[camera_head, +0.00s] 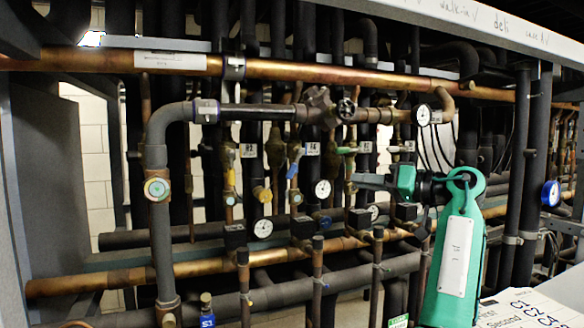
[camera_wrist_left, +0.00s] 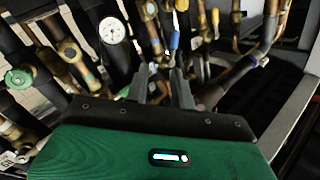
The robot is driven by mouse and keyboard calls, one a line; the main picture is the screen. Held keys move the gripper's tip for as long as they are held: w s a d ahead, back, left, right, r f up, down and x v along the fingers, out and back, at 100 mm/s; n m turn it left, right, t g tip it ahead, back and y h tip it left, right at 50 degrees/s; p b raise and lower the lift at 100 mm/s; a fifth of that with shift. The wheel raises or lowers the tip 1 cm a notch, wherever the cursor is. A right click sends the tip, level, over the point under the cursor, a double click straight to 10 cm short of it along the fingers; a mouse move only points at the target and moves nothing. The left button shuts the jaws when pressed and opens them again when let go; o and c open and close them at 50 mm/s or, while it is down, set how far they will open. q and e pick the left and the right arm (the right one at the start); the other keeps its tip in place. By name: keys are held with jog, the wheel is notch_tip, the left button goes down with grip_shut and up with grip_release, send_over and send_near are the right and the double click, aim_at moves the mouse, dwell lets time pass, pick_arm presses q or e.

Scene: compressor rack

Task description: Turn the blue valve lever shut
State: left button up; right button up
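The blue valve lever (camera_head: 295,164) is on a vertical pipe near the middle of the rack in the head view. It slants, with its upper end to the right. A blue handle, apparently the same lever, shows in the wrist view (camera_wrist_left: 174,42), just beyond the fingertips and nearer the right finger. My left gripper (camera_head: 358,181) is to the right of the lever in the head view, pointing left toward the pipes. In the wrist view its two dark fingers (camera_wrist_left: 160,76) stand apart with nothing held between them. My right gripper is not in view.
Pipes crowd the space around the lever. A white gauge (camera_head: 323,188) is close to its lower right, and a yellow handle (camera_head: 262,194) is to its lower left. A copper pipe (camera_head: 300,71) runs above. A blue gauge (camera_head: 550,193) is at the far right.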

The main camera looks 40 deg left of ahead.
pick_arm(q)
jog(key=n, duration=0.1)
send_near(289, 171)
jog(key=shift+g, duration=0.4)
jog(key=p+x, duration=0.2)
jog(key=x, duration=0.1)
jog(key=p+x, duration=0.2)
jog(key=x, duration=0.2)
jog(key=w+p+x, duration=0.1)
jog(key=p+x, duration=0.1)
jog(key=x, duration=0.1)
jog(key=shift+a+f, duration=0.2)
jog(key=shift+a, duration=0.15)
jog(key=shift+s+a+f+p, duration=0.15)
jog(key=shift+a+p, duration=0.25)
jog(key=shift+a, duration=0.25)
grip_shut()
